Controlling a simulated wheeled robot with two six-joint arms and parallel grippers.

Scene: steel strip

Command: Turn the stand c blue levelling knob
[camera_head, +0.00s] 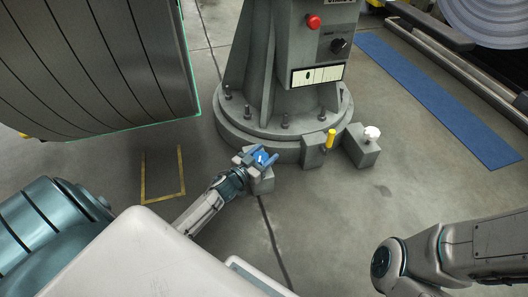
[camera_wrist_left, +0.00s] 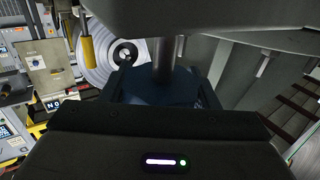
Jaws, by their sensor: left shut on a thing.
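The blue levelling knob (camera_head: 262,158) sits on a small grey block at the front left of the round stand base (camera_head: 285,150). My left gripper (camera_head: 257,157) is at the knob and shut on it, its fingers on either side. In the left wrist view the dark blue knob (camera_wrist_left: 165,88) fills the space just beyond the gripper body, and much of it is hidden. My right arm comes in at the lower right of the head view, but its fingers do not show clearly.
A yellow knob (camera_head: 331,138) and a white knob (camera_head: 372,133) stand on blocks to the right. The grey column has a red button (camera_head: 313,22). A large coil (camera_head: 85,60) hangs at upper left. A blue mat (camera_head: 440,100) lies on the right. The floor in front is clear.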

